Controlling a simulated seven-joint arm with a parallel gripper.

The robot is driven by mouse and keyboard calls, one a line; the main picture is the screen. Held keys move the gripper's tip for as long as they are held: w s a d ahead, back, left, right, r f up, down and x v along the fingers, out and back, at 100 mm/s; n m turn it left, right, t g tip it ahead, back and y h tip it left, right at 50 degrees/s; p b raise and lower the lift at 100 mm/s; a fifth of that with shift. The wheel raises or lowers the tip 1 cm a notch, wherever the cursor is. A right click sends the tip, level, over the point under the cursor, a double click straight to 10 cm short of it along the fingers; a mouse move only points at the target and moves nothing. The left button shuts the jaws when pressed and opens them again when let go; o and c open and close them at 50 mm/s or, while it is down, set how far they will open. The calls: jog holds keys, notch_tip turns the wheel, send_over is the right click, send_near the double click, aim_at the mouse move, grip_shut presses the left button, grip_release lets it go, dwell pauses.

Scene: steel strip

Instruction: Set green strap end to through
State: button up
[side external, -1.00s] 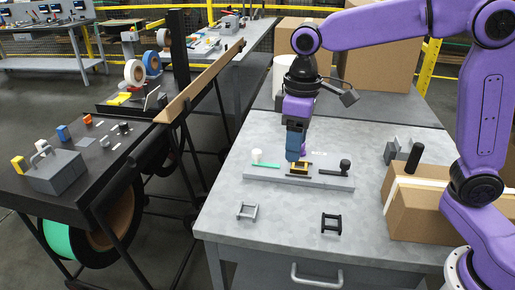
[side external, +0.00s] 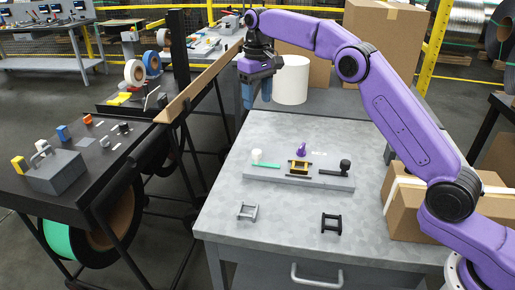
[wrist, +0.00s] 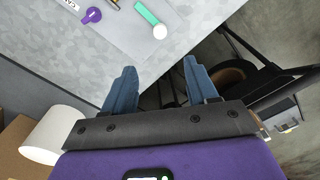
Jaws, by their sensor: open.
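The green strap end (side external: 266,166) is a thin green bar with a white round knob (side external: 257,155) at its left end. It lies on the left part of a grey base plate (side external: 318,182), its right end pointing toward a yellow and black buckle (side external: 299,167); whether it enters the buckle is too small to tell. The wrist view also shows the green strap end (wrist: 146,13) at the top. My gripper (side external: 256,103) is open and empty, raised beyond the bench's back left, well away from the strap. In the wrist view its blue fingers (wrist: 159,65) are apart with nothing between.
A purple tab (side external: 301,149) stands behind the buckle, and a black-knobbed lever (side external: 340,169) lies right of it. Two small frames (side external: 331,223) sit on the front bench. A cardboard box (side external: 408,212) is at right, a white roll (side external: 291,80) behind.

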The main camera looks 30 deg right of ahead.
aim_at(258, 151)
notch_tip(258, 151, down, 17)
jog(key=shift+f, duration=0.15)
dwell(0.6)
